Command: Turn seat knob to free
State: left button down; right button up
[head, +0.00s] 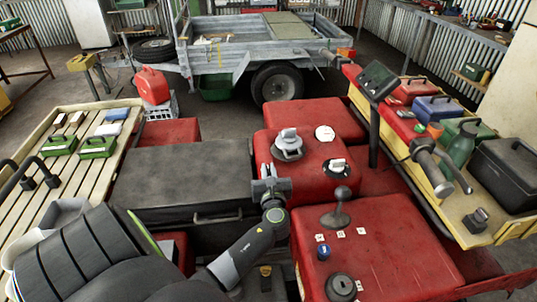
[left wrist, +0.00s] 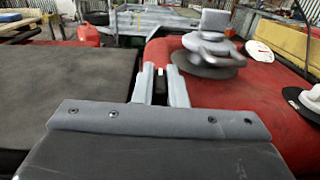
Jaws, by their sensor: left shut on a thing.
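My left gripper (head: 269,187) is at the right edge of the black seat (head: 185,172), beside the red bodywork (head: 310,175). In the left wrist view the left gripper (left wrist: 161,85) has its two grey fingers close together around a small dark piece with a pale face (left wrist: 158,77). This piece sits where the seat knob appears to be; the fingers hide most of it, so its turned position cannot be told. My right gripper is not in view.
A grey knob (head: 288,143) on a round base stands on the red bodywork just beyond my left gripper. A smaller pale knob (head: 337,166) and a lever (head: 340,207) stand to the right. A tool tray (head: 475,235) is at far right; a slatted rack (head: 60,185) at left.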

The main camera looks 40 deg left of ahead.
pick_arm(q)
jog(key=shift+n+g+y, duration=0.3)
jog(key=shift+g, duration=0.1)
jog(key=c, duration=1.5)
grip_release()
jog(key=shift+o, duration=0.2)
